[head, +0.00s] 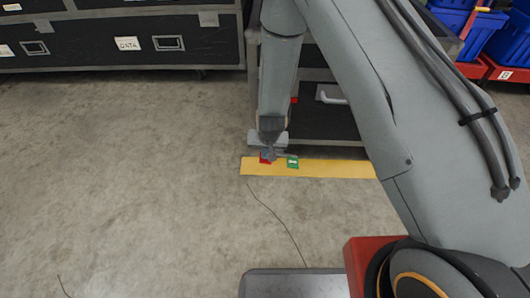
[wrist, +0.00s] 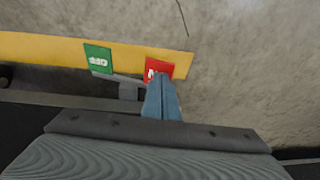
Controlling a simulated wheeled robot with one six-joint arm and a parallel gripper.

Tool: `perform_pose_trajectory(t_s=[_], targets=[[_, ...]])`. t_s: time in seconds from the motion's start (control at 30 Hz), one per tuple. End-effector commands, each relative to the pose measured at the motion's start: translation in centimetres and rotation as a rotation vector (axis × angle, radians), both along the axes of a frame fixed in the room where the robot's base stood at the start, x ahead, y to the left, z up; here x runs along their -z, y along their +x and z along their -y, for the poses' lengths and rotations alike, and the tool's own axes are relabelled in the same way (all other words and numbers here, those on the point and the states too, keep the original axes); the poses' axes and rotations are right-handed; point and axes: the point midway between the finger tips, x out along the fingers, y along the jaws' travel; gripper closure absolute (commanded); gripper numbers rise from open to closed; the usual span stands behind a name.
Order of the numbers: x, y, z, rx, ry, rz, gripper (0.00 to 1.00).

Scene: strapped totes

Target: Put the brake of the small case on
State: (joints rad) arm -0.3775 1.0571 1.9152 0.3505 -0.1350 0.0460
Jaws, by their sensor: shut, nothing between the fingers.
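The small case (head: 322,122) is dark with grey edging and a pale handle; my arm hides much of it. At its lower front edge are a red tab (head: 264,157) and a green tab (head: 293,162) with white marks. In the wrist view the red tab (wrist: 158,67) and green tab (wrist: 98,58) sit at either end of a grey bar (wrist: 118,77). My gripper (head: 268,153) is shut and empty, pointing down at the red tab. In the wrist view its fingertips (wrist: 160,80) overlap the red tab's lower edge; I cannot tell whether they touch.
A yellow strip (head: 335,168) lies on the floor along the case's front. Large black cases (head: 110,45) stand at the back left. Blue totes (head: 510,45) on red bases stand at the back right. The concrete floor at left is clear apart from a thin dark line.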

Motion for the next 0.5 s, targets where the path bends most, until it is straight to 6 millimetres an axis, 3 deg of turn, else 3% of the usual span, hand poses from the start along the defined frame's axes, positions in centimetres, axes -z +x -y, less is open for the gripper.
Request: perform_pose_trajectory(t_s=[0.27, 0.5], targets=[[0.2, -0.1, -0.4, 0.0, 0.0, -0.002, 1.0], [1.8, -0.1, -1.6, -0.001, -0.001, -0.003, 1.0]])
